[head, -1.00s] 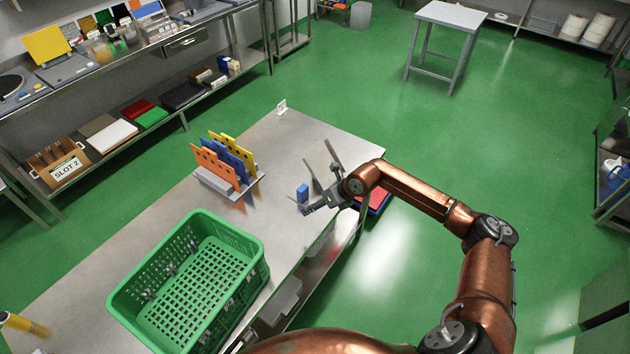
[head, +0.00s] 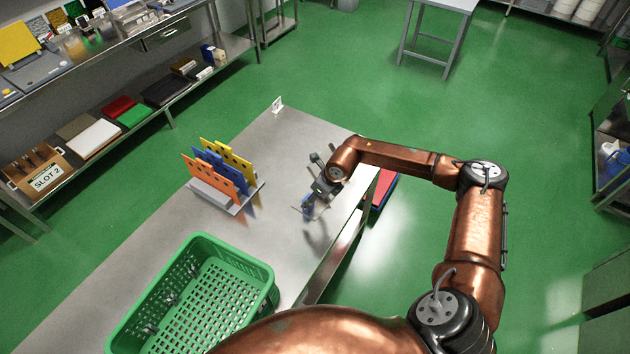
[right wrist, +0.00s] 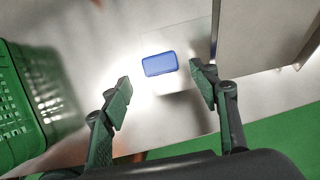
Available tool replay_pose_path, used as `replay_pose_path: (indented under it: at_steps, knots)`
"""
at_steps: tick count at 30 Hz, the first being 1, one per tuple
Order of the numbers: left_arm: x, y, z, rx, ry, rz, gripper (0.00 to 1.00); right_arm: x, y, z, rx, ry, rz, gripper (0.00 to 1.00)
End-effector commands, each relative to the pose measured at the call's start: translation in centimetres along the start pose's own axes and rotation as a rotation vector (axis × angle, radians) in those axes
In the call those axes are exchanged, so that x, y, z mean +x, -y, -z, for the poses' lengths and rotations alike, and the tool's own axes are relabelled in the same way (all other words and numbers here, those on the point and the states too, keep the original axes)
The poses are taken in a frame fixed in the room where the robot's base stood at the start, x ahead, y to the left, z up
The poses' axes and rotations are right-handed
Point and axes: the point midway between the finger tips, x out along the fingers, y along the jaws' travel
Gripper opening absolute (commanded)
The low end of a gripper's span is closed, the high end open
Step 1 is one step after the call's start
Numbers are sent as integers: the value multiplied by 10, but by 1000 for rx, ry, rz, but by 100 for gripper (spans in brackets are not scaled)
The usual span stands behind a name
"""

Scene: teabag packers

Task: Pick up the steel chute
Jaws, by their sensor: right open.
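A steel panel (right wrist: 262,35), which looks like part of the steel chute, stands at the upper right of the right wrist view. It runs out of that picture, and my arm and gripper largely hide that area in the head view. My right gripper (right wrist: 160,80) is open and empty above the steel table. In the head view my right gripper (head: 314,185) is over the table's right side. The panel is just beyond its right finger in the wrist view; I cannot tell whether they touch. My left gripper is not in view.
A small blue block (right wrist: 160,64) lies between the open fingers in the wrist view. A green basket (head: 255,258) stands on the table (head: 110,262), also at the left of the wrist view (right wrist: 18,100). A rack with coloured plates (head: 215,193) stands beyond it.

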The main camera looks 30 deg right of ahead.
Motion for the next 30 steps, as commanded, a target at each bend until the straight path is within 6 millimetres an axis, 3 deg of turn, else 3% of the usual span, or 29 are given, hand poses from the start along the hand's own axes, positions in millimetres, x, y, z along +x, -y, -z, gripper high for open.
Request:
replay_pose_path:
  at_steps: [9,12,19,24,27,30]
  knots:
    - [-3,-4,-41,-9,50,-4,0,33,-1,-1,-3,-2,-2,55]
    - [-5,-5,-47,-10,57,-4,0,47,0,1,-3,-2,-2,55]
    - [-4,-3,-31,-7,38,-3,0,75,2,2,-2,-2,-2,55]
    - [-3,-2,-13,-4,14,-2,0,77,4,3,-1,-1,0,55]
    - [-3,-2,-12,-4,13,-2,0,77,3,3,-1,-1,-1,55]
    - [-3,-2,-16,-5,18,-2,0,77,3,3,-1,-1,-1,48]
